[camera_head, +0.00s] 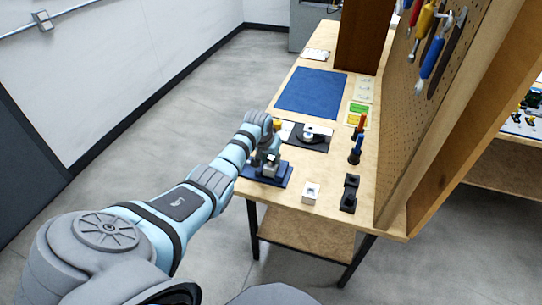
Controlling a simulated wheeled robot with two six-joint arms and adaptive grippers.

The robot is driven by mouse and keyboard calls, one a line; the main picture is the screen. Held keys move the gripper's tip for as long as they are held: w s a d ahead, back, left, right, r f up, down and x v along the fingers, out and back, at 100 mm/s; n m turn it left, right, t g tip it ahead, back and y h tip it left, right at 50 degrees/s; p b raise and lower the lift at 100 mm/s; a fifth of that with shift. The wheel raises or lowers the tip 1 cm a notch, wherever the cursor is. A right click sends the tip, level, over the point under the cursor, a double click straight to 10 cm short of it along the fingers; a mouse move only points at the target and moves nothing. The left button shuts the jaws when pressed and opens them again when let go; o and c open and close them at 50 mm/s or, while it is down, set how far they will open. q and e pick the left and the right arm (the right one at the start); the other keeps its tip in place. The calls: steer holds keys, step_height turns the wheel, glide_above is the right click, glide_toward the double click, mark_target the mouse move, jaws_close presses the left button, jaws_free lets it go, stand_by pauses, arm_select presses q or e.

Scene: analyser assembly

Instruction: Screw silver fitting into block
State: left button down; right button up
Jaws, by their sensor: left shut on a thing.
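My left arm reaches in from the left, and its gripper (268,158) points down over the front left corner of the workbench. It is shut on a small silver piece, apparently the silver fitting, which the fingers mostly hide. Directly below is a grey metal block (269,171) on a blue fixture (282,180) at the bench edge. The fitting is at or just above the top of the block; I cannot tell whether its thread is engaged. My right gripper is not in view.
A white block (310,193) and black blocks (350,192) stand right of the fixture. Red and blue-handled tools (357,148) stand behind them. A black plate with a round part (312,136) and a blue mat (312,92) lie farther back. A pegboard (425,110) bounds the bench's right side.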

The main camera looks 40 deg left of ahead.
arm_select(q)
steer(key=m+h+b, duration=0.1)
steer(key=m, duration=0.2)
steer(key=shift+f, duration=0.2)
steer(key=shift+m+h+b, duration=0.3)
steer(key=shift+m, duration=0.2)
steer(key=shift+r, duration=0.15)
steer(key=m+b, duration=0.1)
steer(key=b, duration=0.1)
steer(key=m+h+b, duration=0.1)
steer(key=m+b, duration=0.1)
steer(key=shift+a+f, duration=0.1)
steer(key=shift+f, duration=0.15)
steer(key=shift+r+m, duration=0.1)
steer(key=shift+m, duration=0.3)
steer(key=shift+r+h, duration=0.15)
steer(key=shift+h, duration=0.15)
